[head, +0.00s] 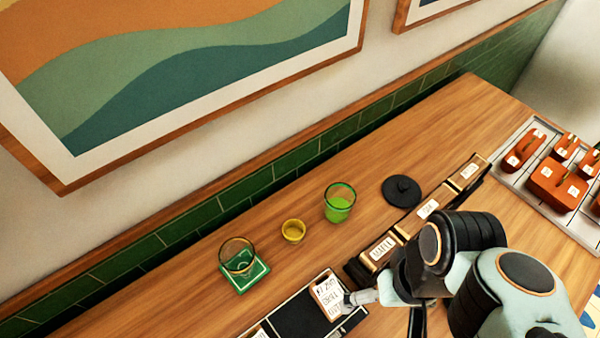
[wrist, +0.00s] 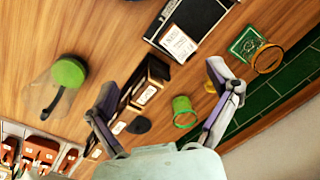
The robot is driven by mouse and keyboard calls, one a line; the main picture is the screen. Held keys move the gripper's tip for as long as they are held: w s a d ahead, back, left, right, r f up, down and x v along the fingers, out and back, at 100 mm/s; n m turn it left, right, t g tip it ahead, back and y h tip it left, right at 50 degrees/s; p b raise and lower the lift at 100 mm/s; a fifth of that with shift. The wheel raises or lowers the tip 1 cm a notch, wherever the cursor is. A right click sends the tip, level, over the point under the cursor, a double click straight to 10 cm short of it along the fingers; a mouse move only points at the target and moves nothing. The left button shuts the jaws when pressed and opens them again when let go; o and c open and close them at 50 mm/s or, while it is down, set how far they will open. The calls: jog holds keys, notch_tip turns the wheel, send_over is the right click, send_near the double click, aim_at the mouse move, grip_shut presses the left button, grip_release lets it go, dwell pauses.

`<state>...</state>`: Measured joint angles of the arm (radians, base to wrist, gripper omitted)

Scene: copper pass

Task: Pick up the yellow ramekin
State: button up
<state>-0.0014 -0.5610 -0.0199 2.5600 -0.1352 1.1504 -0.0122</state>
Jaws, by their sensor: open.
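The small yellow ramekin (head: 293,231) stands upright on the wooden counter in the head view, between a green glass (head: 340,203) and a clear glass (head: 238,256) on a green coaster (head: 246,278). In the wrist view the yellow ramekin (wrist: 210,88) is partly hidden behind my right-hand finger. My gripper (wrist: 162,80) is open, with nothing between its fingers. In the head view my gripper is at the counter's front side, over the labelled boxes and black tray area, to the right of and apart from the ramekin.
A black lid (head: 401,191) lies behind the row of labelled boxes (head: 428,209). A black tray (head: 300,322) with a written card (head: 328,297) is in front of the ramekin. Orange containers (head: 556,185) stand at right. A green-tiled wall (head: 240,190) runs along the back.

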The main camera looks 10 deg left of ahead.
jog(key=w+r+n+t, duration=0.4)
jog(key=w+n, duration=0.8)
jog(key=n, duration=0.5)
jog(key=n+g, duration=0.4)
jog(key=n, duration=1.1)
send_over(294, 234)
jog(key=shift+h, duration=0.4)
notch_tip(294, 234, down, 22)
jog(key=shift+r, duration=0.1)
notch_tip(294, 234, down, 6)
jog(key=shift+f, duration=0.1)
jog(key=c, duration=1.3)
